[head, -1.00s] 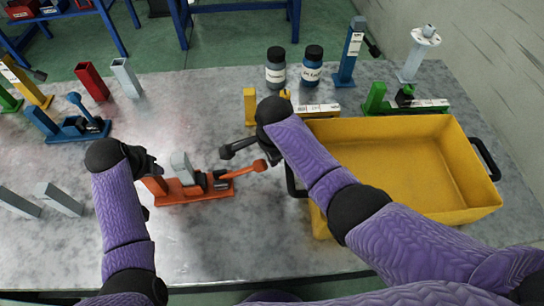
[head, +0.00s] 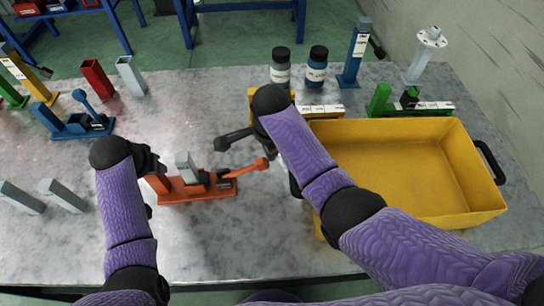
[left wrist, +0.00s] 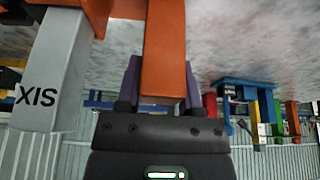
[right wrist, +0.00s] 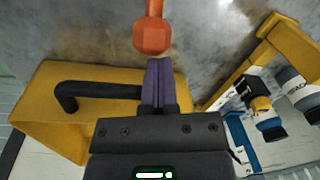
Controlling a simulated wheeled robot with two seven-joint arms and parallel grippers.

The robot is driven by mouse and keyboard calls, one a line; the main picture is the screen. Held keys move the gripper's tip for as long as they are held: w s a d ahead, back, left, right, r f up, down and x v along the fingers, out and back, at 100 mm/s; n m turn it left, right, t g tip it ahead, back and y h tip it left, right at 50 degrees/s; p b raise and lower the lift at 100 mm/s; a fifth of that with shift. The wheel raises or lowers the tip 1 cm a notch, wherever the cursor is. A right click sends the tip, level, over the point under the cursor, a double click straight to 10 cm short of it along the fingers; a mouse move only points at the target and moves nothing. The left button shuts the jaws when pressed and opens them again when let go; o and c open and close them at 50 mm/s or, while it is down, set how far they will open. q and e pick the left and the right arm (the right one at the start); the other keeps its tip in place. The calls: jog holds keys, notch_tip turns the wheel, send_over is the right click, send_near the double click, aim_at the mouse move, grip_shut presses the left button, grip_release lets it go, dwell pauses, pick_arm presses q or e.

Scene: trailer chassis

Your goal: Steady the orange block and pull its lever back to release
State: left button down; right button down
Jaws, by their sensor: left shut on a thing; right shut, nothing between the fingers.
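The orange block (head: 195,190) sits on the table at front centre, with a grey post (head: 184,165) on it. Its lever slants up to the right and ends in an orange knob (head: 262,163). My left gripper (left wrist: 162,78) is shut on the block's orange upright (left wrist: 163,45), one finger on each side. The grey post with lettering (left wrist: 48,85) stands beside it in the left wrist view. My right gripper (right wrist: 158,75) is shut and empty. Its fingertips point at the orange knob (right wrist: 152,35), very close to it; whether they touch I cannot tell. In the head view my right forearm hides these fingertips.
A yellow tray (head: 480,200) with black handles fills the right side, close to my right gripper. Two dark bottles (head: 281,70) and a yellow fixture (right wrist: 285,45) stand behind it. A blue lever block (head: 75,125) stands at the left. Bare table lies in front of the orange block.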

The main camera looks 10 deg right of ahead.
jog(key=shift+a+r, duration=0.55)
jog(key=shift+a, duration=0.05)
pick_arm(q)
jog(key=shift+s+d, duration=0.1)
jog(key=shift+d, duration=0.15)
jog(key=shift+a, duration=0.1)
pick_arm(e)
jog(key=a+r, duration=0.4)
jog(key=a, duration=0.3)
jog(key=shift+s+a, duration=0.15)
jog(key=shift+s, duration=0.2)
jog(key=shift+r, duration=0.2)
pick_arm(q)
jog(key=shift+f, duration=0.1)
pick_arm(e)
jog(key=shift+w+d+r, duration=0.1)
jog(key=shift+w+r, duration=0.05)
jog(key=shift+r, duration=0.25)
jog(key=shift+w+d+r, duration=0.1)
jog(key=shift+r, duration=0.3)
jog(key=shift+a, duration=0.1)
pick_arm(q)
jog(key=shift+a, duration=0.15)
pick_arm(e)
jog(key=s+a+r, duration=0.1)
jog(key=a+r, duration=0.4)
jog(key=a, duration=0.3)
jog(key=shift+r, duration=0.15)
